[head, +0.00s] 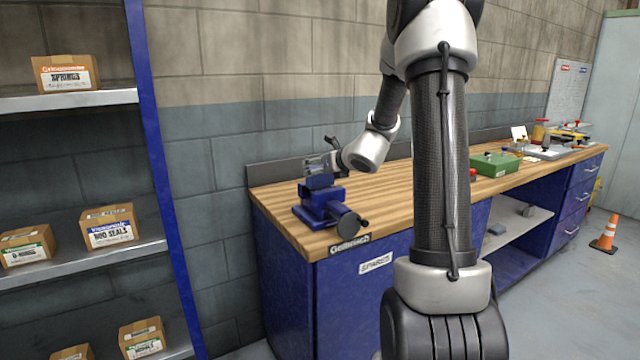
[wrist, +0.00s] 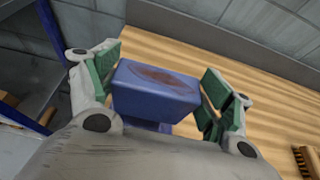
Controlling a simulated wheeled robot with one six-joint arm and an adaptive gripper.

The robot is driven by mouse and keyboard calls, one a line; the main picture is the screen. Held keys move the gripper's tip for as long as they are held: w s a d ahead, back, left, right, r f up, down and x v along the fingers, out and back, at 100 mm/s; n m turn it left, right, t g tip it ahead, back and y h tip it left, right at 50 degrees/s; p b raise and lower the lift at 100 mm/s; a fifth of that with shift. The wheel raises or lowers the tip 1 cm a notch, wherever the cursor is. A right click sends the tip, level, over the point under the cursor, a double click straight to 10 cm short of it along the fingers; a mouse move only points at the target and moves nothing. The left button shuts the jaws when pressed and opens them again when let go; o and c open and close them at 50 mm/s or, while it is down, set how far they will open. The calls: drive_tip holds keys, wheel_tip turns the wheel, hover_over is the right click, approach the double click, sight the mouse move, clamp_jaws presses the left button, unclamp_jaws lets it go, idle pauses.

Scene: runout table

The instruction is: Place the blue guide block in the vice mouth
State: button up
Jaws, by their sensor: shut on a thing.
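A blue block (wrist: 152,88) with a reddish-brown oval patch on one face sits between the green-padded fingers of my gripper (wrist: 158,85). I take it to be the blue guide block, held by the two fingers. In the head view my gripper (head: 322,163) is just above the blue vice (head: 326,207) at the left end of the bench. The block is hard to make out there against the similarly blue vice. I cannot tell whether the block touches the vice. The vice mouth is largely hidden.
The wooden benchtop (head: 420,186) is clear right of the vice. A green box (head: 495,164) stands farther along it. A brush (wrist: 305,160) lies at the right edge of the wrist view. Shelves with cardboard boxes (head: 108,227) stand left. An orange cone (head: 606,236) is on the floor.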

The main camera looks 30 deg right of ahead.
sight(323, 179)
drive_tip(key=shift+f, duration=2.1)
drive_tip(key=shift+f, duration=0.15)
drive_tip(key=o, duration=1.5)
